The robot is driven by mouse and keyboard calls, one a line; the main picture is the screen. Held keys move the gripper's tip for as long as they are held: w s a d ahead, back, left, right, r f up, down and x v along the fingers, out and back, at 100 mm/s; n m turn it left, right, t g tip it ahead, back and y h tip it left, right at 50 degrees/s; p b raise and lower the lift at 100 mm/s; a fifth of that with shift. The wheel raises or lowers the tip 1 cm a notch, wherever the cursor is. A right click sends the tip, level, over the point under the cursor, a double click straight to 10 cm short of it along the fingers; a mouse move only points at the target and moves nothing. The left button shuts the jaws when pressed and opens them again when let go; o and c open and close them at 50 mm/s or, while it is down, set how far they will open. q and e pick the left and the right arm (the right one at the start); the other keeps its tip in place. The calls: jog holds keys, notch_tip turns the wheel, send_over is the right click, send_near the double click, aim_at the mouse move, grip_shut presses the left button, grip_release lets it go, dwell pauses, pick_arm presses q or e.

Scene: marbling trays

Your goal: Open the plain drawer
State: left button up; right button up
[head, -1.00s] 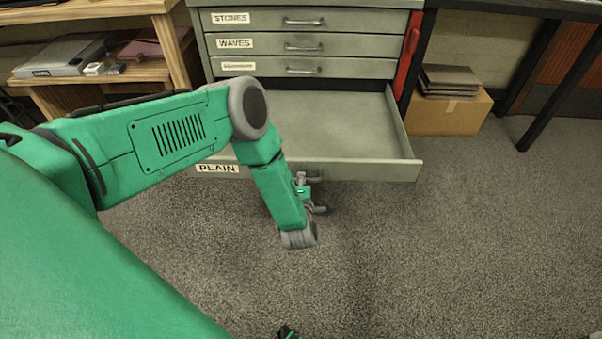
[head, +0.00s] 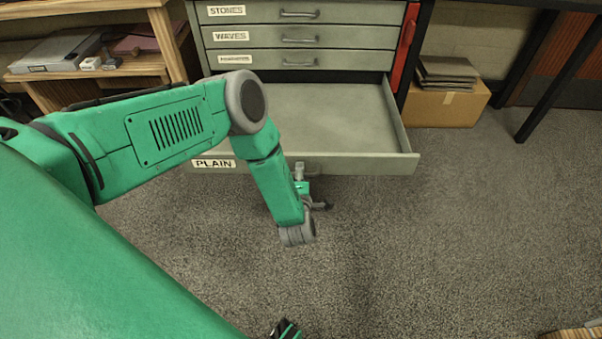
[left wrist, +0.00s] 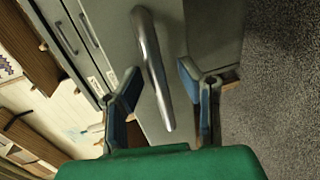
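The plain drawer (head: 365,164), a grey-green drawer labelled PLAIN, stands far out from the cabinet, and its tray inside looks empty. My left gripper (head: 311,188) is at its front, by the handle. In the left wrist view the metal bar handle (left wrist: 152,65) runs between the two spread fingers of my left gripper (left wrist: 158,88). Gaps show on both sides of the bar, so the gripper is open around it and not clamped. In the head view my forearm and hand hide part of the drawer front.
Above are shut drawers of the cabinet (head: 365,57), with labels including STONES and WAVES. A red strip (head: 405,45) runs down its right side. A cardboard box (head: 440,108) with dark sheets stands right of it. A wooden shelf (head: 85,75) is at left. The carpet in front is clear.

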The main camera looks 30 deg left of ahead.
pick_arm(q)
jog(key=v, duration=1.1)
jog(key=shift+s+d, duration=0.25)
jog(key=shift+d, duration=0.05)
jog(key=s+d+m+g+h+p, duration=0.2)
jog(key=s+d+m+g+h, duration=0.45)
jog(key=m, duration=0.65)
jog(key=s+a+r+m+g+p, duration=0.1)
jog(key=s+a+r+m+g, duration=0.2)
jog(key=s+m, duration=0.3)
jog(key=s+a+r+m+g+h, duration=0.1)
jog(key=s+a+r+m+g, duration=0.2)
jog(key=s, duration=0.8)
jog(key=a+m, duration=0.2)
jog(key=m, duration=0.1)
jog(key=shift+p, duration=0.4)
jog(key=shift+h, duration=0.25)
